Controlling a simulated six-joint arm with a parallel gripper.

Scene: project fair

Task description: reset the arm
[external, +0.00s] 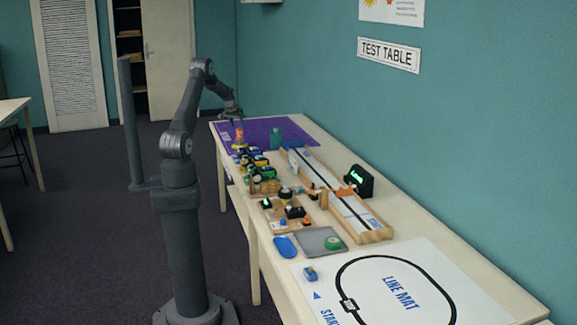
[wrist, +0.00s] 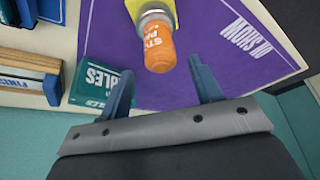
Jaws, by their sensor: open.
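My gripper (external: 233,116) is raised over the far end of the long table, above the purple mat (external: 290,131). In the wrist view my gripper (wrist: 162,88) has its two fingers spread wide apart with nothing between them. An orange, labelled cylinder with a grey band (wrist: 159,46) lies beyond the fingertips, over the purple mat and a yellow patch. It shows small and orange in the external view (external: 239,137). My arm is bent, its base standing on the floor beside the table.
A green box or book (wrist: 98,87) is close to the left finger. A wooden track (external: 345,205), a dark device with a green display (external: 358,181), a grey tray (external: 321,242) and several small toy vehicles crowd the table's middle. The line mat (external: 395,285) covers the near end.

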